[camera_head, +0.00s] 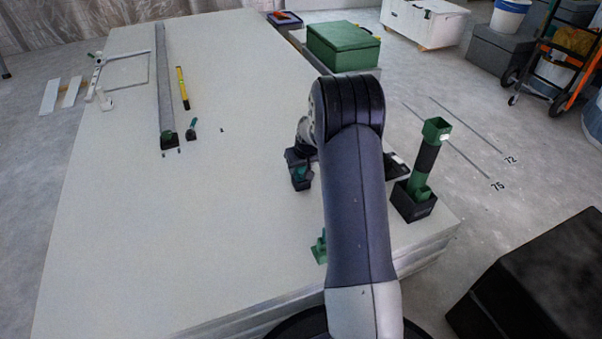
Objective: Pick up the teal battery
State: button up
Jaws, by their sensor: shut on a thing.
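My gripper (299,181) is left of my arm, over the white panel, pointing down. It is shut on a small teal thing, which I take to be the teal battery (301,174). Only a little teal shows between the dark jaws; the rest of it is hidden. I cannot tell whether it touches the panel or is held just above it.
A green and black post in a dark box (415,205) stands at the panel's right edge. A green piece (320,248) is partly hidden by my arm. A long grey bar (164,85), a yellow level (183,88) and a small teal-and-black tool (192,127) lie farther back. The panel's left front is clear.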

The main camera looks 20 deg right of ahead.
jog(key=shift+r, duration=0.1)
jog(key=shift+c, duration=0.8)
jog(key=shift+r, duration=0.1)
notch_tip(320, 180, up, 10)
jog(key=p, duration=0.4)
